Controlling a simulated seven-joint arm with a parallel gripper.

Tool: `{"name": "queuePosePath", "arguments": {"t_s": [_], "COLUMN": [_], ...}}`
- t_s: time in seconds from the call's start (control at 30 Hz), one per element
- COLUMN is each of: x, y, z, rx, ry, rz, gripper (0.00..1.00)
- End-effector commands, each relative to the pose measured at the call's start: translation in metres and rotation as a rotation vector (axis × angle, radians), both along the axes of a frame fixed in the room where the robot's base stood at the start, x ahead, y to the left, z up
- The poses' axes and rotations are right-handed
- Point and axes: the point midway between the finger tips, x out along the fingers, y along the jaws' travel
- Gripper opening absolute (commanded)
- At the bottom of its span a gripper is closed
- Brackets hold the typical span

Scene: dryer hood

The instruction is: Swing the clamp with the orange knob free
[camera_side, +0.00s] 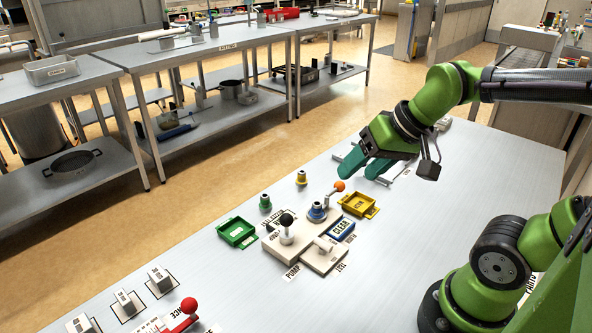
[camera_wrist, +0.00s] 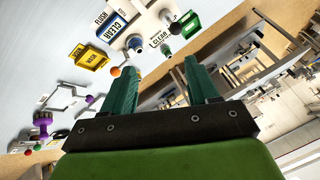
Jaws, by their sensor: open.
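The orange knob (camera_side: 339,186) sits at the end of a short lever on the clamp (camera_side: 317,213), whose base has a blue ring, on a beige block (camera_side: 302,255). The lever points up and away to the right in the side view. In the wrist view the orange knob (camera_wrist: 116,71) is just beyond the left fingertip, with the clamp base (camera_wrist: 135,43) farther out. My gripper (camera_side: 362,166) is open and empty, its green fingers above the table and beyond the knob. Both fingers of my gripper (camera_wrist: 163,72) show in the wrist view, apart. No contact with the knob is visible.
A black-knobbed lever (camera_side: 287,222) and a blue block (camera_side: 341,230) stand close to the clamp. A yellow tray (camera_side: 358,204), green tray (camera_side: 238,232), yellow peg (camera_side: 301,178) and green peg (camera_side: 265,202) surround it. A red-knobbed lever (camera_side: 188,306) is at the near left.

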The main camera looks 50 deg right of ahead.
Motion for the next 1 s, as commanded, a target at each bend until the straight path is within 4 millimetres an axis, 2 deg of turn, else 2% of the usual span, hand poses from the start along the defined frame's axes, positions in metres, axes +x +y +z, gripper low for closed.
{"name": "queuePosePath", "arguments": {"t_s": [0.2,0.4,0.5,0.6,0.73,0.87,1.0], "x": [0.056,0.092,0.103,0.107,0.106,0.109,0.114], "y": [-0.07,-0.135,-0.156,-0.159,-0.157,-0.156,-0.154], "z": [-0.011,-0.025,-0.025,-0.014,-0.022,-0.041,-0.071], "rx": [0.087,0.174,0.207,0.236,0.25,0.249,0.249], "ry": [0.209,0.36,0.399,0.4,0.413,0.416,0.418], "rz": [-0.311,-0.633,-0.764,-0.845,-0.873,-0.872,-0.868], "gripper": [0.58,0.58,0.58,0.58,0.58,0.58,0.58]}}
